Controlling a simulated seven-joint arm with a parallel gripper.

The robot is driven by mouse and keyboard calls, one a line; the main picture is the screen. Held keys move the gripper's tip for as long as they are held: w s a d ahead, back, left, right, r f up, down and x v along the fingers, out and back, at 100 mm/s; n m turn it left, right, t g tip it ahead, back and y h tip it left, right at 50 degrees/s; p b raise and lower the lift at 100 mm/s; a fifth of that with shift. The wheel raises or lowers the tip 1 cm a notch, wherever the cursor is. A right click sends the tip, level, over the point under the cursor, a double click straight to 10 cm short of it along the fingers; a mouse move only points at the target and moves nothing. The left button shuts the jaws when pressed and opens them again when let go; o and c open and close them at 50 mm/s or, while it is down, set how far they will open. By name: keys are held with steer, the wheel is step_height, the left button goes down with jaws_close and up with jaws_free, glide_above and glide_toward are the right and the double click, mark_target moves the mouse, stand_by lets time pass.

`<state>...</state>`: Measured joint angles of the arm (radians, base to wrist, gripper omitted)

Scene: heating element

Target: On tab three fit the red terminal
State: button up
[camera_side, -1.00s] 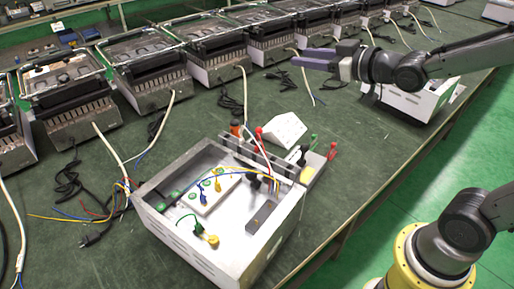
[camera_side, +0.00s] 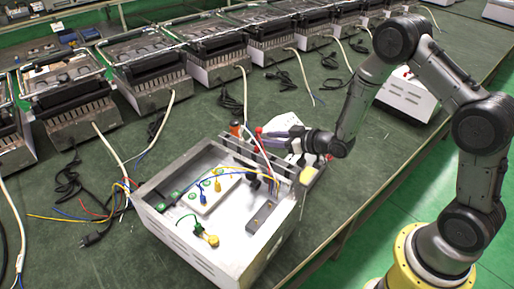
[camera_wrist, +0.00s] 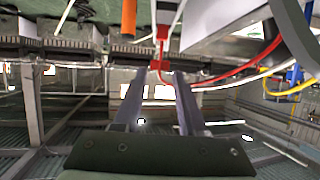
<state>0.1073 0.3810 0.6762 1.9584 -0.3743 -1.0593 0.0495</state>
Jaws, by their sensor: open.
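The red terminal (camera_side: 258,131) stands at the back edge of the open metal box, by the white block. In the wrist view the red terminal (camera_wrist: 162,48) hangs on a red wire just beyond my fingertips, roughly centred between them. My gripper (camera_side: 266,133) is open, with its purple fingers level and pointing left at the terminal. Its two parallel fingers also show in the wrist view (camera_wrist: 158,80), apart with nothing clamped. Green-marked tabs (camera_side: 176,195) lie inside the box; their numbers are too small to read, so I cannot tell tab three.
The metal box (camera_side: 190,245) holds blue, yellow and green wired terminals. A white angled block (camera_side: 285,122) stands behind my gripper. An orange-topped part (camera_side: 235,127) is left of the red terminal. Toaster-like units line the back; the left bench has loose cables.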

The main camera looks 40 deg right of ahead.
mark_target(257, 137)
steer(key=shift+x, duration=4.4)
steer(key=shift+r, duration=0.1)
jaws_close()
